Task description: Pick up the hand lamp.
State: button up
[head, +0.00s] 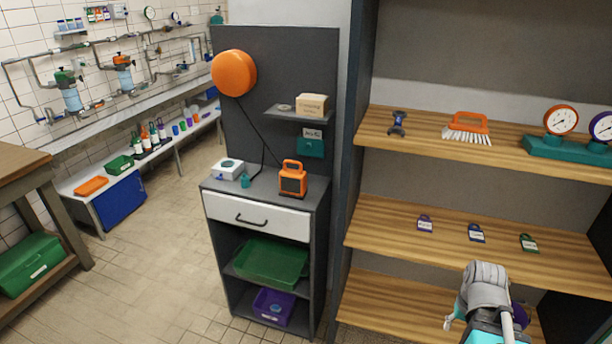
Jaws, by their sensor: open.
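The hand lamp (292,180) is a small orange and black box lamp with a handle on top. It stands upright on the grey top of a small cabinet (257,215), near its right side. My gripper (454,314) is at the bottom right, in front of the lower wooden shelves, well to the right of the lamp and apart from it. It is open; my own wrist hides most of it, and I see nothing held in it.
On the cabinet top, left of the lamp, are a white box (227,169) and a small teal cup (245,181). A round orange reel (234,73) hangs above with a dark cable. Wooden shelves (390,229) stand at right. Tiled floor (155,255) at left is clear.

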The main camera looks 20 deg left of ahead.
aim_at(293, 182)
jog(key=u, duration=0.15)
jog(key=i, duration=0.55)
jog(key=u, duration=0.8)
jog(key=i, duration=0.35)
jog(key=u, duration=0.35)
